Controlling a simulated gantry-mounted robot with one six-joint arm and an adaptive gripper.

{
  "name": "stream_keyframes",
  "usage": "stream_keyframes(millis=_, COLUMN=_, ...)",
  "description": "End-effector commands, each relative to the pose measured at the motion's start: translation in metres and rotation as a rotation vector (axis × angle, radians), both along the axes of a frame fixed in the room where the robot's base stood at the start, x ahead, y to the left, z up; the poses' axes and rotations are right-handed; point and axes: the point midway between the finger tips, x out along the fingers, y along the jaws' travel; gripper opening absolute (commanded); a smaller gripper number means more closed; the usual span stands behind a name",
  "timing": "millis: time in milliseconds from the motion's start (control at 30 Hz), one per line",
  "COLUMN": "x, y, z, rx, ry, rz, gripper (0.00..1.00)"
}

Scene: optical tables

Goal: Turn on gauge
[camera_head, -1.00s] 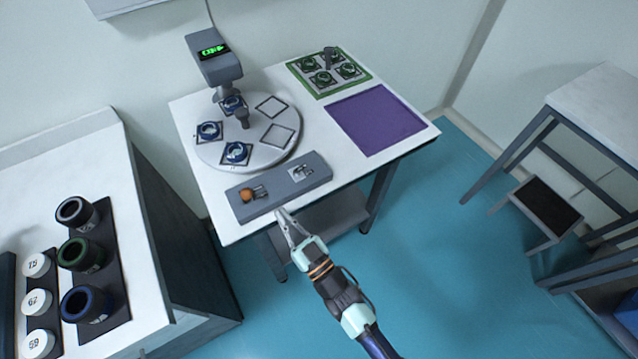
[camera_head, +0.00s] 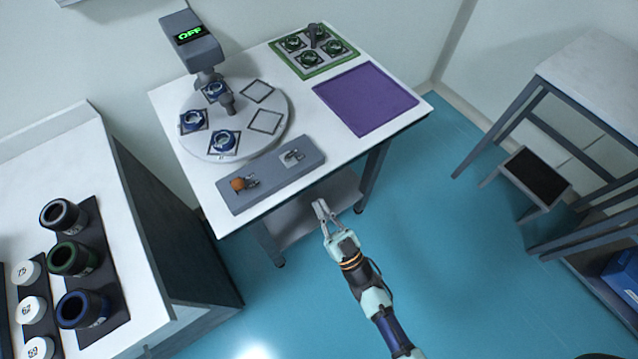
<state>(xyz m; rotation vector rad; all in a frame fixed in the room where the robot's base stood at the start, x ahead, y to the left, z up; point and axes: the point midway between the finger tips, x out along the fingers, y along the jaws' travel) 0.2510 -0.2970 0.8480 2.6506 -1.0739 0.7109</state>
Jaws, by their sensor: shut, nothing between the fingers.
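The gauge (camera_head: 191,42) stands at the back left of the white table, and its screen shows green "OFF" text. A grey control panel (camera_head: 262,184) lies along the table's front edge. It has an orange knob (camera_head: 237,184) at its left end and a small metal switch (camera_head: 292,156) toward its right end. My gripper (camera_head: 322,210) is shut and empty, in front of the table's front edge and apart from the panel, below and right of the switch in the picture.
A round turntable (camera_head: 235,125) under the gauge holds several blue-ringed pieces. A green tray (camera_head: 314,52) and a purple mat (camera_head: 364,98) lie to the right. A left bench holds dark cups (camera_head: 84,310). A step stool (camera_head: 535,180) stands right; the floor between is clear.

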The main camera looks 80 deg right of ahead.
Motion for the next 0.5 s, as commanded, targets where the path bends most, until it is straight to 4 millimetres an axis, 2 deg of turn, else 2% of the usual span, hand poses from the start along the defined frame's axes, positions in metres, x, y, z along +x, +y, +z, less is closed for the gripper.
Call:
stream_keyframes(millis=300, x=0.044, y=-0.042, z=0.035, rx=-0.004, ry=-0.002, rz=0.000, gripper=0.00)
stream_keyframes(millis=500, x=0.064, y=-0.061, z=0.051, rx=-0.002, ry=-0.002, rz=0.001, gripper=0.00)
